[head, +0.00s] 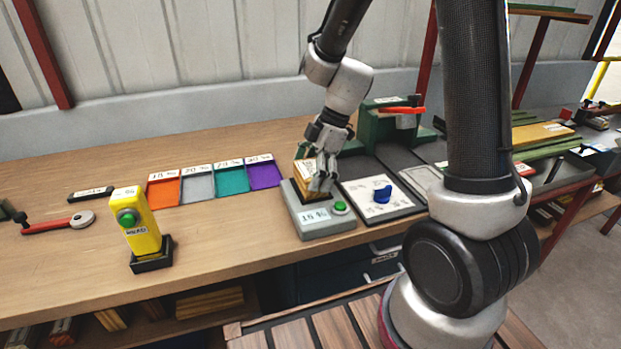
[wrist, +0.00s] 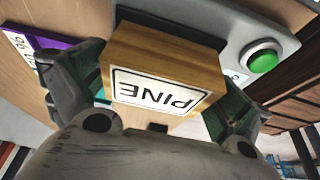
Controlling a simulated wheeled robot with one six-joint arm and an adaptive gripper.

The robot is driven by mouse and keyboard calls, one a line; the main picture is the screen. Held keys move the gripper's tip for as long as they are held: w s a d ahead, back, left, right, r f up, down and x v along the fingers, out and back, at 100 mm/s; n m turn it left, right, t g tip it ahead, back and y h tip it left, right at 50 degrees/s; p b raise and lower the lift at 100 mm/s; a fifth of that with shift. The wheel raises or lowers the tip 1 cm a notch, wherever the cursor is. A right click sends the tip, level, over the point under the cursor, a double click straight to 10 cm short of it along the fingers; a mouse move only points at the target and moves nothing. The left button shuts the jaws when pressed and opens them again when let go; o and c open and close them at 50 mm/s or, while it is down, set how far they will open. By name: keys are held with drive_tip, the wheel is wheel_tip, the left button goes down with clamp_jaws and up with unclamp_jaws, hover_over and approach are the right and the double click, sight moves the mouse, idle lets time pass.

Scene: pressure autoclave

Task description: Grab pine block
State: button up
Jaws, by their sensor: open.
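The pine block (head: 305,178) is a light wooden block with a white label. It stands on the dark plate of a grey measuring device (head: 318,220) whose display reads about 16 %. In the wrist view the block (wrist: 178,58) shows its "PINE" label upside down. My gripper (head: 322,180) is open at the block, and its two fingers lie on either side of it in the wrist view (wrist: 155,95). I cannot tell whether the fingers touch the block.
A green button (head: 340,207) sits on the device beside the block. Orange, grey, teal and purple trays (head: 264,172) lie to the left. A yellow post (head: 137,222) with a green button stands further left. A panel with a blue knob (head: 381,194) lies to the right.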

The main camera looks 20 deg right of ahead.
drive_tip(key=c, duration=0.9)
